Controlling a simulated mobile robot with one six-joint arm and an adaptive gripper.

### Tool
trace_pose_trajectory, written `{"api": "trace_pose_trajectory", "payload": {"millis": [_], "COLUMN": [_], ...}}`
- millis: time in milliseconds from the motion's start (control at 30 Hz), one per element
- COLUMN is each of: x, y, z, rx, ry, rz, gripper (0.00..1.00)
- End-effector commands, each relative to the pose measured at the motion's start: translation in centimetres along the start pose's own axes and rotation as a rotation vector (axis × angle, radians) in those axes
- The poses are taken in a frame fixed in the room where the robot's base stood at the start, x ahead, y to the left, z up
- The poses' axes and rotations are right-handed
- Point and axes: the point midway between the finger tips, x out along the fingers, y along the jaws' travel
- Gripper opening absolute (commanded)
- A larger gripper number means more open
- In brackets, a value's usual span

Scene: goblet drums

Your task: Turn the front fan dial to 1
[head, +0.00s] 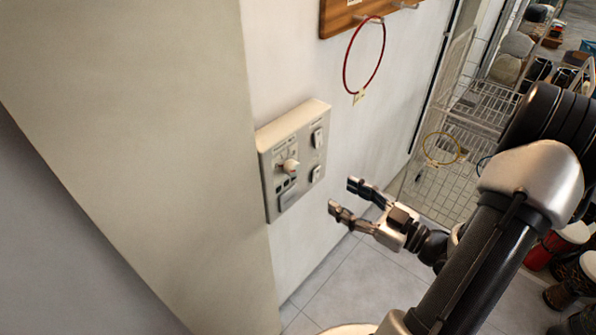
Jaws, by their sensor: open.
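A beige control panel (268,190) is mounted on the white wall left of centre in the head view. A pale round dial (291,166) with a small knob sticks out of its left part. Markings around the dial are too small to read, so I cannot tell its setting. My gripper (343,197) is open and empty, to the right of and below the panel. Its fingers point left toward the panel and stay apart from it.
A wooden rack (345,15) above the panel holds a hanging red ring (347,68) with a tag. A white wire rack (452,180) with a yellow ring stands behind my arm. Drums (545,250) stand at the right. A beige wall face (170,120) juts out left of the panel.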

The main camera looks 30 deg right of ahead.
Motion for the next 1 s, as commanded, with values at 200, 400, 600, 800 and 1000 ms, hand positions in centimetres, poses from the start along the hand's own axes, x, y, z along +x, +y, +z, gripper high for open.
{"api": "trace_pose_trajectory", "payload": {"millis": [200,400,600,800,1000], "x": [5.0,9.4,12.7,14.3,14.5], "y": [-0.2,-0.2,-0.1,0.0,0.0], "z": [0.1,0.1,0.1,0.1,0.1], "rx": [-0.001,-0.001,-0.001,-0.001,-0.001], "ry": [-0.001,-0.001,-0.002,-0.003,-0.003], "rz": [-0.008,-0.007,-0.004,-0.001,0.001], "gripper": [0.54,0.54,0.54,0.54,0.54]}}
